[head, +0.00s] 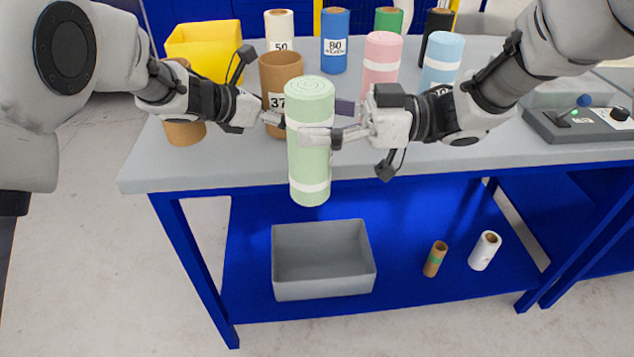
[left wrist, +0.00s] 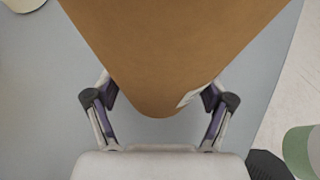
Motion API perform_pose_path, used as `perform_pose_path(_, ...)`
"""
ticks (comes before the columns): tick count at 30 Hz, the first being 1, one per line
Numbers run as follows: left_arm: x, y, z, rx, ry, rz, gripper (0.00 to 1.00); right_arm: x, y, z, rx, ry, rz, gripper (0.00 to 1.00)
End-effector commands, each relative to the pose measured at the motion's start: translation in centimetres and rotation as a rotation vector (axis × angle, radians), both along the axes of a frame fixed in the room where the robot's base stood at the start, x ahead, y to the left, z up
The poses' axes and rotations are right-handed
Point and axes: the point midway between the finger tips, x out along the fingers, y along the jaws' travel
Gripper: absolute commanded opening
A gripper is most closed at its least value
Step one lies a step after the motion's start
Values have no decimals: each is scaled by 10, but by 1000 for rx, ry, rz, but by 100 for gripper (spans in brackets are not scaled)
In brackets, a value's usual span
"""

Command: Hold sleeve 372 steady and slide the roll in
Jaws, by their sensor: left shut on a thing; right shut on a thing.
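The brown cardboard sleeve (head: 281,70) stands upright on the grey table with an open top; its label shows "37", the rest hidden behind the green roll. My left gripper (head: 270,118) is shut on the sleeve, and in the left wrist view the sleeve (left wrist: 180,50) sits between the two fingers (left wrist: 158,110). The pale green foam roll (head: 310,165) with white bands is upright in front of the table edge, its top a little lower in the picture than the sleeve's rim. My right gripper (head: 318,137) is shut on the roll's middle. The roll is outside the sleeve.
A pink roll (head: 381,55) and a light blue roll (head: 442,55) stand behind my right arm. White, blue, green and black tubes line the back, the blue tube (head: 335,45) marked 80. A yellow bin (head: 205,45) is at left. A grey bin (head: 322,290) lies on the lower shelf.

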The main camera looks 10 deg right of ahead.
Motion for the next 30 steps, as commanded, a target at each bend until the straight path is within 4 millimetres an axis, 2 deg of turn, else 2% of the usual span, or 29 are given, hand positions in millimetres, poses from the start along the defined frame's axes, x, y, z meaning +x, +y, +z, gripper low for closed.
perform_pose_path(1, 0, 0, -1, 1, 1, 0, 62, 13, -1, 20, 1, -9, -60, 29)
perform_pose_path(3, 0, 0, -1, 1, 1, 0, 62, 38, -5, 43, 0, -8, -174, 29)
perform_pose_path(6, 0, 0, 0, 0, 0, 0, 62, 72, -14, 71, 1, -5, -335, 29)
perform_pose_path(9, 0, 0, 0, 0, 0, 0, 62, 99, -26, 95, 1, -4, -465, 29)
perform_pose_path(15, 0, 0, 0, 0, 0, 0, 62, 133, -48, 131, 0, -1, -646, 29)
perform_pose_path(19, 0, 0, 0, 0, 0, 0, 62, 149, -54, 152, -1, -3, -713, 29)
perform_pose_path(23, 0, 0, 0, 0, 0, 0, 62, 163, -36, 167, -6, -3, -687, 29)
perform_pose_path(30, 0, 0, 0, 0, 0, 0, 62, 183, 14, 198, -7, -3, -630, 29)
